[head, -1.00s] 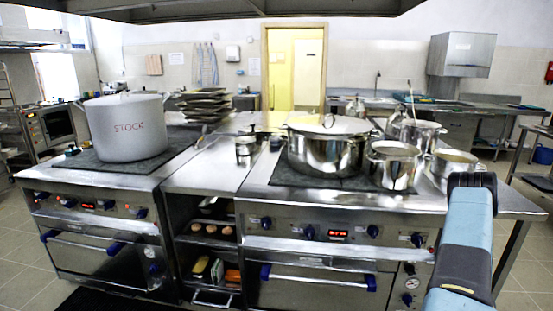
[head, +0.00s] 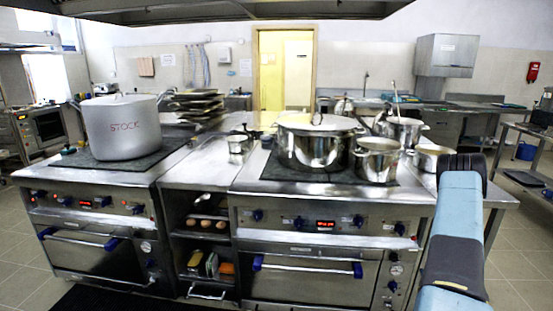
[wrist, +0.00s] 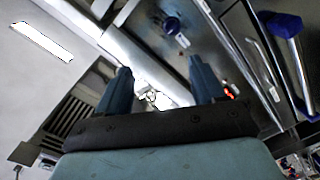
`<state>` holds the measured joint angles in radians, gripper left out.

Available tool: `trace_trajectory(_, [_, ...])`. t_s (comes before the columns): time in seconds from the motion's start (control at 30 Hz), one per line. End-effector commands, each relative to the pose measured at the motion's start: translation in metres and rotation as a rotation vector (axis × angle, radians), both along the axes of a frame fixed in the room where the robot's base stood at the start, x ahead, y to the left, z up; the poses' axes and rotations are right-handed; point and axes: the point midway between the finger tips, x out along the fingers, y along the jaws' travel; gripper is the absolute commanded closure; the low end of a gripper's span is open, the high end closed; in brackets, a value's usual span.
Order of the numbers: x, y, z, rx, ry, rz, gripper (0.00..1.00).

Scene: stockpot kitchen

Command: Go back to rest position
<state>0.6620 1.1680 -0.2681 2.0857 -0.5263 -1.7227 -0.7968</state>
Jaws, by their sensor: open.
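My gripper (wrist: 160,88) shows in the wrist view with its two blue fingers apart and nothing between them. Behind the fingers, the wrist view shows a stove front at a steep tilt, with a blue knob and an oven handle. In the head view my blue and black arm rises at the right, in front of the stove's right end; the fingers cannot be made out there. A large grey pot marked STOCK (head: 122,127) stands on the left stove. A shiny lidded pot (head: 315,145) stands on the right stove.
Smaller steel pots (head: 377,160) stand right of the lidded pot. A stack of dark pans (head: 197,106) is behind the counter (head: 205,165). Oven handles (head: 308,266) stick out in front. Open shelves hold several small items. A side table (head: 527,130) stands at the right; floor between is clear.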

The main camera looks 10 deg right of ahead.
Motion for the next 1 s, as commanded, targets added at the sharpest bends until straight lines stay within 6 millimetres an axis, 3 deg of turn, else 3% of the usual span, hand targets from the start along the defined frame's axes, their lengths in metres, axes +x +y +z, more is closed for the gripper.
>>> trace_trajectory(0.27, [0.037, 0.006, 0.048, 0.036, 0.048, -0.02, 0.32])
trace_trajectory(0.6, [0.083, 0.032, 0.135, 0.131, 0.14, -0.075, 0.32])
trace_trajectory(1.0, [0.102, 0.087, 0.236, 0.272, 0.234, -0.142, 0.32])
